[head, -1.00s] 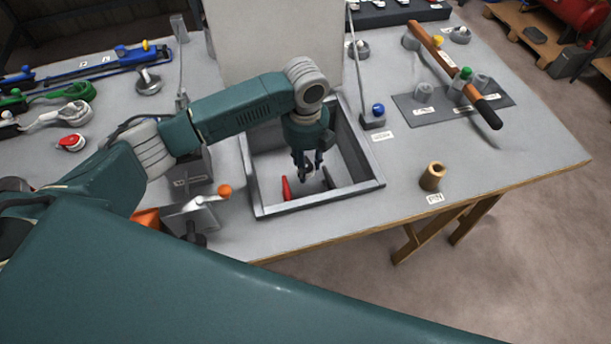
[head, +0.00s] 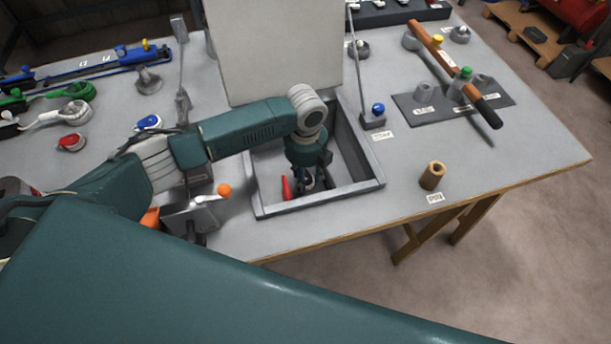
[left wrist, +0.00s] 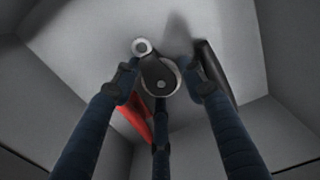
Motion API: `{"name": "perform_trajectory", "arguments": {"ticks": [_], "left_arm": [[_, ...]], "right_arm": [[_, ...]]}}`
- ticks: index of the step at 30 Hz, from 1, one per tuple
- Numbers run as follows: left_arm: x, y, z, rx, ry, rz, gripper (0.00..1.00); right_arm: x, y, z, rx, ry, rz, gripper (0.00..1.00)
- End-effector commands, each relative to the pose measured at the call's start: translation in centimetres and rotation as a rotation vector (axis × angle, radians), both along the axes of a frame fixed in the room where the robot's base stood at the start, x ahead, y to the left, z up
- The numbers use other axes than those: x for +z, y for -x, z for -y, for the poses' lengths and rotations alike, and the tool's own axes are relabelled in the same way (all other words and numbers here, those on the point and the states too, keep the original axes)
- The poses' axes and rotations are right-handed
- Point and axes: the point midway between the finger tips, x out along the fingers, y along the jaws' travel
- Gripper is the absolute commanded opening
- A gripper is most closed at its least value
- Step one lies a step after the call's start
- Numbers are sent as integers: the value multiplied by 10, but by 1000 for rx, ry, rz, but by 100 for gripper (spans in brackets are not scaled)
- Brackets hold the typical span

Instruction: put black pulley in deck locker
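The deck locker (head: 262,210) is a grey open-topped box set in the bench, its pale lid (head: 275,50) standing up behind it. My left gripper (head: 311,184) reaches down inside it, fingers spread. In the left wrist view the black pulley (left wrist: 158,76), with a metal ring at one end, lies between the fingertips of my left gripper (left wrist: 160,80). The fingers look open around it, with narrow gaps at the sides. In the head view the gripper mostly hides the pulley. My right gripper is not in view.
A red item (head: 286,188) lies in the locker beside the gripper; a dark item (left wrist: 216,72) lies there too. A clamp with an orange knob (head: 224,190) stands left of the locker, a blue-knobbed post (head: 377,110) and a brass pin (head: 432,176) right. The front right bench top is mostly clear.

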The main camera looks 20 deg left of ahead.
Motion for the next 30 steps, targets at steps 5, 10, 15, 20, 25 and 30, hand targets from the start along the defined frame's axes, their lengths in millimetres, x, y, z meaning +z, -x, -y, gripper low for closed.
{"name": "perform_trajectory", "arguments": {"ticks": [5,10,15,20,25,30], "left_arm": [[0,0,0,0,0,0,45],[5,0,0,0,0,1,45],[28,-1,0,-1,1,4,45],[63,-2,0,0,1,6,45],[97,-1,0,0,2,4,45],[118,-1,0,0,2,1,45]], "right_arm": [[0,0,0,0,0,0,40],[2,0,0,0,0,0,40],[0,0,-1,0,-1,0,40],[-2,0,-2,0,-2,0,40],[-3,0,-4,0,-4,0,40],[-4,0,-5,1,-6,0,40]]}}
